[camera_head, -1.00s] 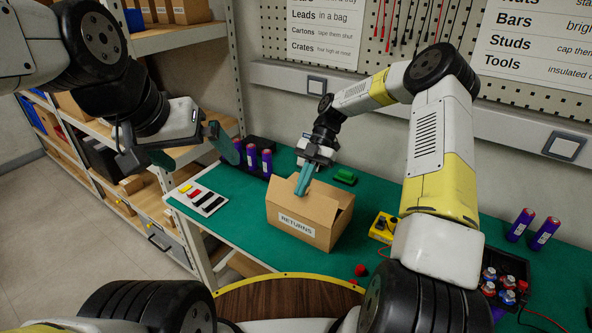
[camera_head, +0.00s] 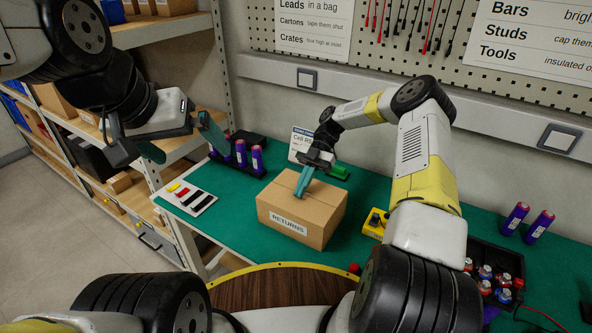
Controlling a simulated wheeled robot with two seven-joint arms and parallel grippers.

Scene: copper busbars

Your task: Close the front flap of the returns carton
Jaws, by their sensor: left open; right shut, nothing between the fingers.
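The returns carton (camera_head: 296,236) stands on the green mat, with its RETURNS label facing me. Its top looks flat, with the flaps (camera_head: 283,197) lying down and a seam across the top. My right gripper (camera_head: 300,192) is shut and empty, its teal fingers pointing down with the tips at or just above the carton's top; I cannot tell whether they touch. My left gripper (camera_head: 185,142) is open and empty, held in the air left of the carton, above the mat's left end.
A tray of coloured strips (camera_head: 190,197) lies left of the carton. Purple cylinders (camera_head: 257,159) stand in a black holder behind it. A yellow control box (camera_head: 376,223) is right of the carton. A black bin of small parts (camera_head: 490,265) is further right. Shelves stand at left.

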